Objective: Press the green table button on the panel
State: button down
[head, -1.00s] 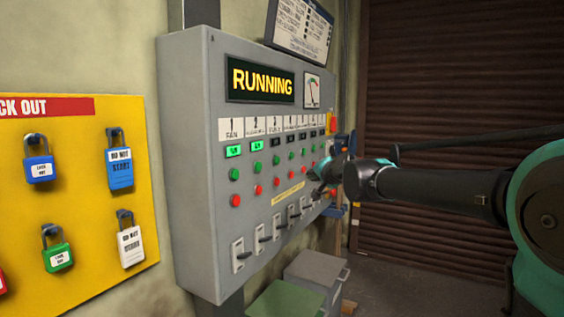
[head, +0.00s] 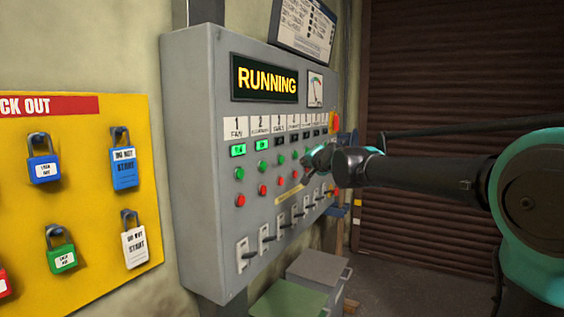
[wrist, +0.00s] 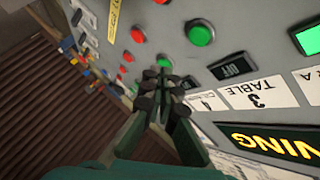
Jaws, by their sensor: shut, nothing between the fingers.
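The grey control panel (head: 190,150) hangs on the wall and its display reads RUNNING. The column labelled 3 TABLE (wrist: 255,92) has a dark OFF indicator (wrist: 232,68). Its round green table button (wrist: 201,34) shows clear of my fingers in the wrist view, and it also shows in the head view (head: 281,160). My gripper (wrist: 165,78) is shut and empty, its tips close in front of the column 4 area. They partly overlap that column's green button (wrist: 164,61); contact cannot be told. In the head view my gripper (head: 308,172) hides part of the panel's right columns.
Red buttons (head: 240,200) and several lever switches (head: 242,254) sit below the green ones. A yellow lockout board (head: 90,190) with padlocks is at left. Grey and green boxes (head: 318,268) stand below the panel. A brown shutter (head: 440,80) is behind.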

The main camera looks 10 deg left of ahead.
jog(key=shift+w+a, duration=0.3)
jog(key=shift+a, duration=0.55)
jog(key=shift+w+a, duration=0.35)
jog(key=shift+a, duration=0.55)
jog(key=shift+w+a, duration=0.3)
jog(key=shift+a, duration=0.55)
jog(key=shift+a, duration=0.15)
jog(key=shift+w+a, duration=0.15)
jog(key=shift+a, duration=0.1)
jog(key=shift+w+a, duration=0.15)
jog(key=shift+a, duration=0.3)
dwell(0.5)
jog(key=shift+s+d, duration=0.3)
jog(key=shift+d, duration=0.55)
jog(key=shift+s+d, duration=0.3)
jog(key=shift+d, duration=0.5)
jog(key=shift+s+d, duration=0.25)
jog(key=shift+d, duration=0.5)
jog(key=shift+s+d, duration=0.3)
jog(key=shift+d, duration=0.5)
